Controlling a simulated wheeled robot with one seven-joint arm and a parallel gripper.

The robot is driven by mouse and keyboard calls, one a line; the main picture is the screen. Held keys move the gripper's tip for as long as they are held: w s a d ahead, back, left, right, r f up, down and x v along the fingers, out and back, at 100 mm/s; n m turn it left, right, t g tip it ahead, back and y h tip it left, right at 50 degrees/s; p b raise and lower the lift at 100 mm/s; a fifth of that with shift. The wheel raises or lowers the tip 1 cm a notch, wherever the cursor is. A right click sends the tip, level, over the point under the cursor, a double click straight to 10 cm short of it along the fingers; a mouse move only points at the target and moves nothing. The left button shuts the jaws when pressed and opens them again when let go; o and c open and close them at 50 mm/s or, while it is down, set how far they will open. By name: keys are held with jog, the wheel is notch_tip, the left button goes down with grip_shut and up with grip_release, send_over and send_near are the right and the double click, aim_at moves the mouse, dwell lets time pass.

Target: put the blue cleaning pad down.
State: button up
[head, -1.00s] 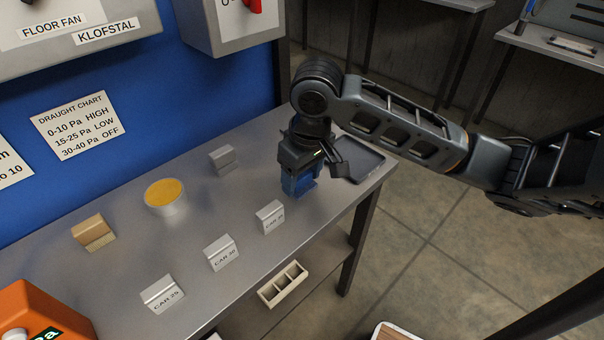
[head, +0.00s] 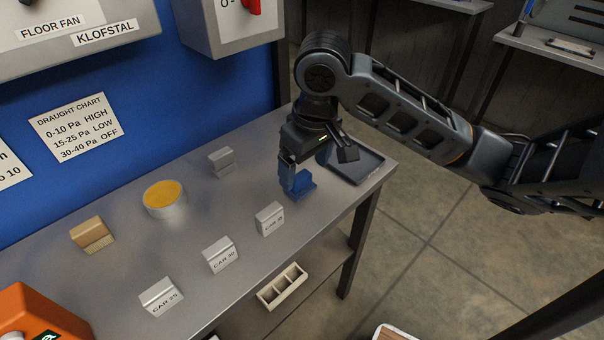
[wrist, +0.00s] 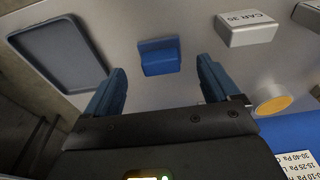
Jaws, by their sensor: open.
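The blue cleaning pad (head: 303,186) rests on the grey metal bench top, left of the dark tray. It is an L-shaped blue block, and it also shows in the wrist view (wrist: 160,58). My gripper (head: 306,165) is open just above the pad. In the wrist view its two blue fingers (wrist: 162,68) stand wide apart, with the pad beyond and between them, clear of both. Part of the pad's far side is hidden by my gripper in the head view.
The shallow dark tray (head: 372,174) lies empty at the bench's right end. Labelled silver blocks, CAR 30 (head: 220,256) and CAR 25 (head: 161,297) among them, line the front edge. A round tin with a yellow top (head: 164,197) and a wooden block (head: 91,235) stand further left.

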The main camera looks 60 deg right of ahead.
aim_at(307, 192)
jog(key=shift+s+a+r, duration=0.1)
jog(key=shift+s+r, duration=0.05)
jog(key=shift+r, duration=0.6)
jog(key=shift+s+r, duration=0.15)
jog(key=shift+r, duration=0.6)
jog(key=w+a+r+m+t+y, duration=0.1)
jog(key=w+a+r+t+y, duration=0.15)
jog(key=w+a+t, duration=0.4)
jog(key=w+a+r+t+y, duration=0.2)
jog(key=w+a+r, duration=0.15)
jog(key=a, duration=0.65)
jog(key=w+a+r+m+t+y, duration=0.1)
jog(key=w+a+r+t+y, duration=0.2)
jog(key=a, duration=0.5)
jog(key=s+f+m+t+h, duration=0.1)
jog(key=s+f+h, duration=0.4)
jog(key=s, duration=0.4)
jog(key=s+f+m+t+h, duration=0.1)
jog(key=s+f+h, duration=0.1)
jog(key=s+f, duration=0.6)
jog(key=s+d+r+n, duration=0.1)
jog(key=s+d+n, duration=0.2)
jog(key=s, duration=0.6)
jog(key=s+d+r+n, duration=0.1)
jog(key=s+d+n, duration=0.2)
jog(key=s, duration=0.6)
jog(key=shift+n, duration=0.6)
jog(key=shift+d+g, duration=0.1)
jog(key=shift+g, duration=0.15)
